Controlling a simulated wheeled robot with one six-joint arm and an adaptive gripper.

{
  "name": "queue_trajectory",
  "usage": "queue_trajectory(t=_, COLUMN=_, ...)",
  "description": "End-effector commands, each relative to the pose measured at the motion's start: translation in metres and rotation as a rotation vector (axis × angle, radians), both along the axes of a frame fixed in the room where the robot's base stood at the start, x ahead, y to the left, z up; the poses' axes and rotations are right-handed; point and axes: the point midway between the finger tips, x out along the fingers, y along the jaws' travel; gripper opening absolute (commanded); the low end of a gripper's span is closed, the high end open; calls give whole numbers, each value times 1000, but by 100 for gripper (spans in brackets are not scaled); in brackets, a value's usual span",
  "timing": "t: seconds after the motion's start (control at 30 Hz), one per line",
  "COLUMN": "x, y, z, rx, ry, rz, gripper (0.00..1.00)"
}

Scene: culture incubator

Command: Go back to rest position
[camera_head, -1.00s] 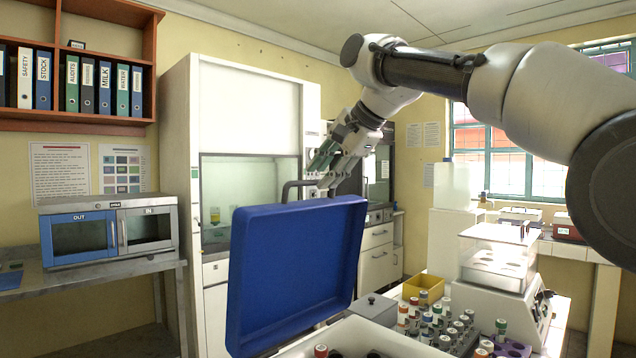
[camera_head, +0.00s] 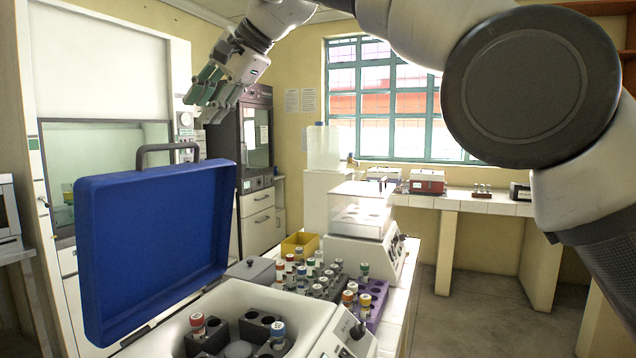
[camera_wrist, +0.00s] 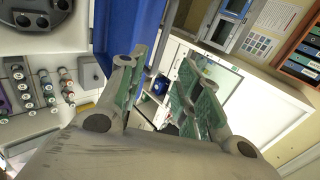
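My gripper (camera_head: 200,103) is raised in the upper left of the head view, above the open blue lid (camera_head: 150,245). Its green-padded fingers are spread and hold nothing. It is apart from the lid's grey handle (camera_head: 168,149). In the wrist view the two fingers of my gripper (camera_wrist: 163,75) stand apart, with a cabinet behind the gap. The lid stands up on a white centrifuge (camera_head: 235,300), whose rotor holds tubes with red and blue caps. The lid (camera_wrist: 112,22) also shows at the top in the wrist view.
A rack of capped tubes (camera_head: 315,275), a purple rack (camera_head: 376,297), a yellow box (camera_head: 300,243) and a clear-covered device (camera_head: 360,212) crowd the bench right of the centrifuge. A white fume cupboard (camera_head: 100,75) stands at left. Floor (camera_head: 465,300) is clear at right.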

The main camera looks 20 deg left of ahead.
Motion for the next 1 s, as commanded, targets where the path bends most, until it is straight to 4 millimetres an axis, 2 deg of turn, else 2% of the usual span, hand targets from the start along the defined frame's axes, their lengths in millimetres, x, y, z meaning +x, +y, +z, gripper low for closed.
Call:
queue_trajectory(t=0.13, x=0, y=1, z=1, rx=-4, ry=-47, rz=43, gripper=34)
queue_trajectory(t=0.23, x=4, y=3, z=-2, rx=-13, ry=-148, rz=124, gripper=34)
queue_trajectory(t=0.37, x=11, y=4, z=-64, rx=-133, ry=-251, rz=262, gripper=34)
queue_trajectory(t=0.4, x=10, y=-2, z=-83, rx=-175, ry=-281, rz=307, gripper=34)
queue_trajectory(t=0.47, x=13, y=-18, z=-103, rx=-228, ry=-322, rz=366, gripper=34)
queue_trajectory(t=0.57, x=29, y=-64, z=-132, rx=-315, ry=-377, rz=439, gripper=34)
queue_trajectory(t=0.73, x=56, y=-166, z=-167, rx=-442, ry=-432, rz=514, gripper=34)
queue_trajectory(t=0.87, x=66, y=-247, z=-188, rx=-520, ry=-447, rz=543, gripper=34)
queue_trajectory(t=1.0, x=64, y=-335, z=-210, rx=-590, ry=-444, rz=553, gripper=34)
